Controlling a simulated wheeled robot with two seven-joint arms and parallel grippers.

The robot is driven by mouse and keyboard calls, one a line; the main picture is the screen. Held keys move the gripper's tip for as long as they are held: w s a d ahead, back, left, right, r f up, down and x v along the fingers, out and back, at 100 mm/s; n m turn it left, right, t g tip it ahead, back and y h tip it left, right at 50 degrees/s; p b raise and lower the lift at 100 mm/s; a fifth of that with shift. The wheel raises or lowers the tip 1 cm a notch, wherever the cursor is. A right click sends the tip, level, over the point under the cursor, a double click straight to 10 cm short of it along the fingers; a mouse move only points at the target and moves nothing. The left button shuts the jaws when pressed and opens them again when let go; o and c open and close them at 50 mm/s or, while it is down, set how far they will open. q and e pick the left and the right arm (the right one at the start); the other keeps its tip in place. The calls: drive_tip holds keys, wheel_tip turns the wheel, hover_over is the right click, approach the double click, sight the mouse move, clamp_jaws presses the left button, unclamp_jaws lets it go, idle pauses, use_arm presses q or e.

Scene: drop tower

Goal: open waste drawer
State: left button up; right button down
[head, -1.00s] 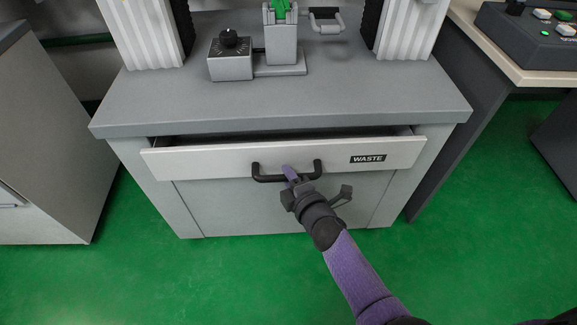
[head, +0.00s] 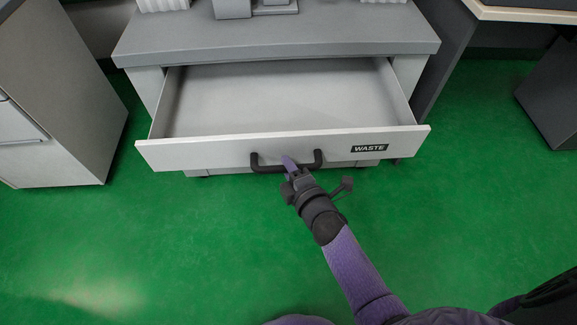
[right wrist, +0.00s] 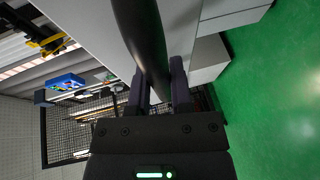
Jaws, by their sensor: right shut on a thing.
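The waste drawer (head: 215,150) is pulled well out of the grey cabinet, and its inside shows empty. Its front carries a black WASTE label (head: 370,148) and a black bar handle (head: 268,167). My right gripper (head: 289,164) is shut on the handle near its middle. In the right wrist view the dark handle (right wrist: 143,40) runs between the two fingers of the gripper (right wrist: 160,85). My left gripper is not in view.
The cabinet top (head: 280,38) overhangs the back of the drawer. A grey cabinet (head: 50,110) stands at the left and a table (head: 520,12) at the upper right. The green floor (head: 180,240) in front is clear.

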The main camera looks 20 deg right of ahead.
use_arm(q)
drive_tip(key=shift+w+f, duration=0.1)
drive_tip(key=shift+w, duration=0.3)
use_arm(e)
drive_tip(key=c, duration=0.5)
unclamp_jaws()
drive_tip(key=shift+c, duration=0.2)
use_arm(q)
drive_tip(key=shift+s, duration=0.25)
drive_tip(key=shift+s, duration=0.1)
use_arm(e)
drive_tip(key=shift+s, duration=0.15)
use_arm(q)
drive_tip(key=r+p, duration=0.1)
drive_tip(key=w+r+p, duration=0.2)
drive_tip(key=p, duration=0.1)
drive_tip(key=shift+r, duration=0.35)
use_arm(e)
drive_tip(key=v, duration=0.9)
drive_tip(key=shift+s, duration=0.3)
